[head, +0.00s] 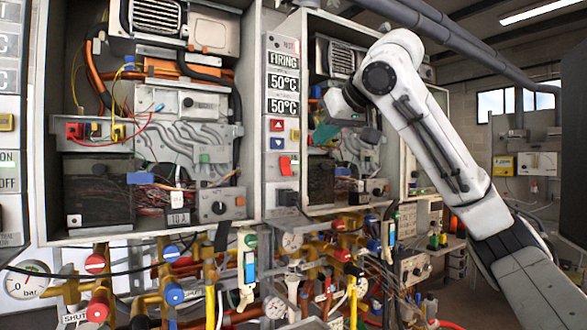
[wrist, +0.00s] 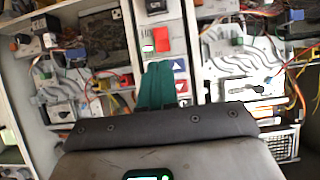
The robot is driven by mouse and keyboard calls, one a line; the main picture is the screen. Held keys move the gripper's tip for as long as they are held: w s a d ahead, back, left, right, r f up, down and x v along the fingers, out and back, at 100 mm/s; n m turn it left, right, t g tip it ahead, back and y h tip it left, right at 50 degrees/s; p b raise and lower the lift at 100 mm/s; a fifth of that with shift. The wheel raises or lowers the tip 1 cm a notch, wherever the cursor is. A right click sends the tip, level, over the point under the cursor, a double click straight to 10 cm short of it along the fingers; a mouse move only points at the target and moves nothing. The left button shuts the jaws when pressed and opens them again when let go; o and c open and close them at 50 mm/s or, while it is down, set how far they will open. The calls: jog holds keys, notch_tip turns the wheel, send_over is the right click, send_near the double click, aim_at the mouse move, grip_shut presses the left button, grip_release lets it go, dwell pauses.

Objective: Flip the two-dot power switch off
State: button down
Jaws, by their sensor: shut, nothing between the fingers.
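My gripper (head: 325,133) is shut and empty, with green fingers pointing at the narrow control strip (head: 268,215) between two open heater cabinets. In the wrist view my gripper (wrist: 158,64) has its fingertips close to a red rocker switch (wrist: 162,39), just below it in that picture. I cannot tell whether they touch. The red switch also shows in the head view (head: 286,166), below the arrow buttons and left of my gripper. Dot marks are too small to read, so I cannot tell which switch bears two dots.
The strip has a red up button (head: 277,125), a blue down button (head: 277,140) and a black part (head: 287,197) at its bottom. Another strip with an ON/OFF label (head: 8,170) stands at far left. Pipes, valves and gauges (head: 29,280) crowd the area below the cabinets.

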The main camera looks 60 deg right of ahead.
aim_at(287, 172)
jog(key=p+x, duration=0.1)
jog(key=x, duration=1.3)
jog(key=shift+p, duration=0.3)
jog(key=shift+w+a+f, duration=0.1)
jog(key=shift+w+f, duration=0.05)
jog(key=shift+f, duration=0.05)
